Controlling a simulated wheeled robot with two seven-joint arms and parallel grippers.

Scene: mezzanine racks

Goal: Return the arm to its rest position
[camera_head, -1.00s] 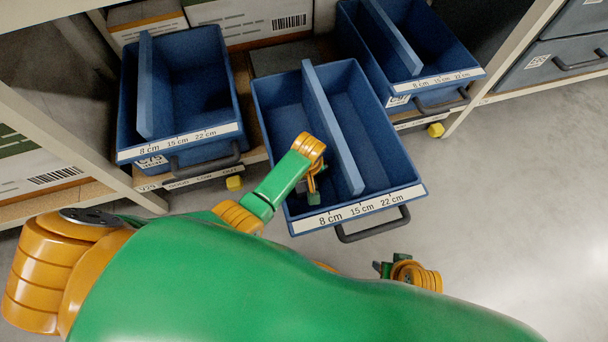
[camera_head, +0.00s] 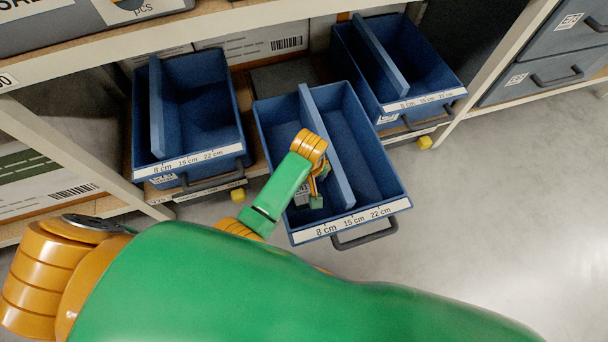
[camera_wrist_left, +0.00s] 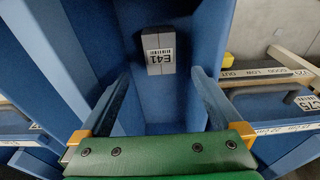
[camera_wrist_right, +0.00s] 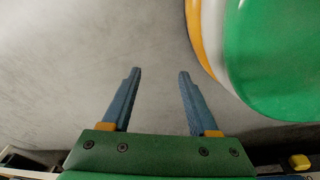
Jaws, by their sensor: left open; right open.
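My left gripper (camera_head: 318,192) is over the left compartment of the pulled-out middle blue bin (camera_head: 374,214). In the left wrist view, its two fingers (camera_wrist_left: 161,84) are apart with nothing held between them. A small grey box labelled E41 (camera_wrist_left: 159,52) lies in that compartment, beyond the fingertips. In the head view the arm and gripper partly cover the area where it lies. My right gripper (camera_wrist_right: 160,73) shows only in the right wrist view. It is open and empty, over bare grey floor, with my green body close by on the right.
Blue bins stand left (camera_head: 238,150) and right (camera_head: 425,96) of the middle one, each with a divider. A shelf edge (camera_head: 110,42) crosses the upper left. A rack upright (camera_head: 500,72) stands at right. The floor (camera_head: 500,200) at right is clear.

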